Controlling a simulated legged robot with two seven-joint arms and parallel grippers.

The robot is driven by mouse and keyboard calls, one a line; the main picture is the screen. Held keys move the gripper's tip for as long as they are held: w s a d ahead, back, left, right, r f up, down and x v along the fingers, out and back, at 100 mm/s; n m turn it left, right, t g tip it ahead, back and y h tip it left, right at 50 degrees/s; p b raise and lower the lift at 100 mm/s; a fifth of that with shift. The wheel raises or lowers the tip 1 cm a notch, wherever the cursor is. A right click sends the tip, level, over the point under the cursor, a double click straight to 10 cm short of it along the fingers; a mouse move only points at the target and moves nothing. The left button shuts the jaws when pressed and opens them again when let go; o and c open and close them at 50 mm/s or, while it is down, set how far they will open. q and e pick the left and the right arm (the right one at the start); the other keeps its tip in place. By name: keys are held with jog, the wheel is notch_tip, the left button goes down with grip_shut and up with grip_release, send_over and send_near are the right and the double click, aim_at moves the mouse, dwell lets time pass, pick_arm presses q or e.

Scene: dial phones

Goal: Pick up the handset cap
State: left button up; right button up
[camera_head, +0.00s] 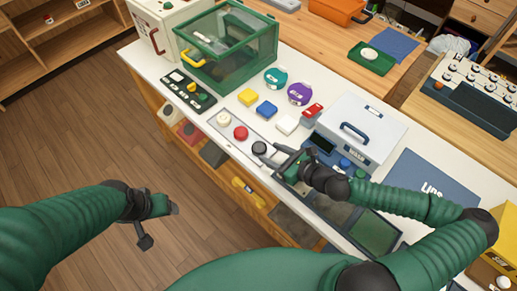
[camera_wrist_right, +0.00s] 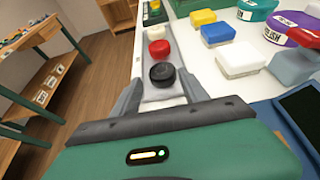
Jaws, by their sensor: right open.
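Three round caps lie in a row on a grey tray (camera_head: 215,124): a white cap (camera_head: 224,117), a red cap (camera_head: 240,133) and a black cap (camera_head: 259,148). Which one is the handset cap is not marked. My right gripper (camera_head: 273,154) is open and empty, close to the black cap. In the right wrist view the black cap (camera_wrist_right: 163,75) lies ahead of and between the spread fingers (camera_wrist_right: 160,84), with the red cap (camera_wrist_right: 159,48) and white cap (camera_wrist_right: 156,32) beyond. My left gripper (camera_head: 158,226) hangs over the floor with its fingers apart, empty.
Yellow (camera_head: 248,97), blue (camera_head: 267,109) and white (camera_head: 287,123) blocks stand behind the tray. Teal (camera_head: 276,78) and purple (camera_head: 299,94) round tins are farther back. A grey case (camera_head: 362,130) stands to the right, a green glass box (camera_head: 228,50) at the back left.

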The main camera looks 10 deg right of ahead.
aim_at(262, 148)
jog(key=shift+w+a+f, duration=0.15)
jog(key=shift+w+a, duration=0.15)
jog(key=shift+a, duration=0.05)
jog(key=x, duration=0.3)
jog(key=d+x, duration=0.1)
jog(key=shift+w+a+f, duration=0.2)
jog(key=shift+w+f, duration=0.25)
jog(key=shift+s+a+r, duration=0.1)
jog(key=shift+a, duration=0.1)
jog(key=shift+c, duration=1.7)
jog(key=c, duration=0.6)
jog(key=shift+r, duration=0.1)
